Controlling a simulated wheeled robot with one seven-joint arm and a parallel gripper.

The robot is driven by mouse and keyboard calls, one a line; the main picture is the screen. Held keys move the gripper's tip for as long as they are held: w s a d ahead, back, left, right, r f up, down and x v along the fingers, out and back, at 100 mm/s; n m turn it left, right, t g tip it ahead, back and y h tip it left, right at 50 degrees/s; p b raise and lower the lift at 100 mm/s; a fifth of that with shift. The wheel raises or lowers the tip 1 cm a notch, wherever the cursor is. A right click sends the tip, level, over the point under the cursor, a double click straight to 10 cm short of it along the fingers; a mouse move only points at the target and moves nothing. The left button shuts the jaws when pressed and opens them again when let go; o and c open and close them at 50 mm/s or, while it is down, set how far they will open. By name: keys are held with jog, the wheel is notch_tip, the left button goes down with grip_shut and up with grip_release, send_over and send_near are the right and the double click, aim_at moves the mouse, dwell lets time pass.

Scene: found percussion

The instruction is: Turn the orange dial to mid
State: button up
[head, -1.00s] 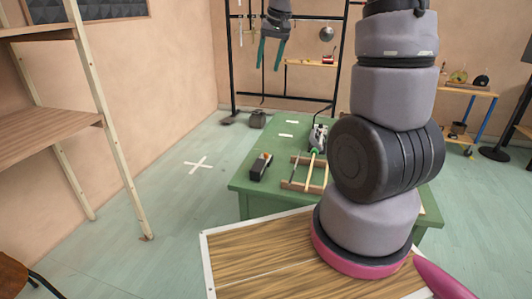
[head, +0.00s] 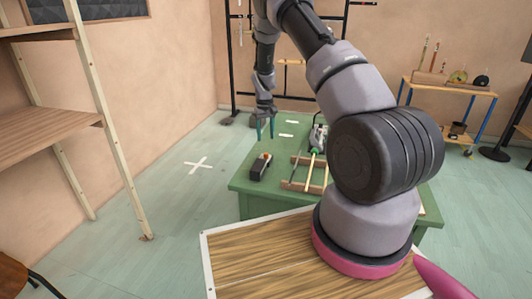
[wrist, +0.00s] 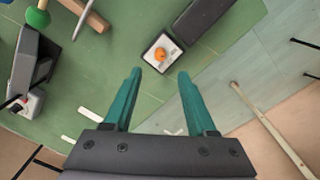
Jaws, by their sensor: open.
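The orange dial (wrist: 161,55) sits on a white face at the end of a black box (wrist: 204,18). In the head view the black box (head: 260,167) lies near the left edge of the green table (head: 252,189). The dial is very small there, and its pointer setting is too small to read. My gripper (wrist: 160,72) has two green fingers, spread apart and empty. In the wrist view the dial shows just beyond the fingertips, between their lines.
A wooden frame (head: 301,185) with a green-headed stick lies right of the box. A grey device (head: 318,137) stands behind it. White strips mark the table. A black rack stands behind. The table's left side by the box is clear.

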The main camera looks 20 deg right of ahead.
aim_at(266, 154)
notch_tip(266, 154, down, 9)
jog(key=shift+d+r, duration=0.1)
dwell(0.3)
grip_shut()
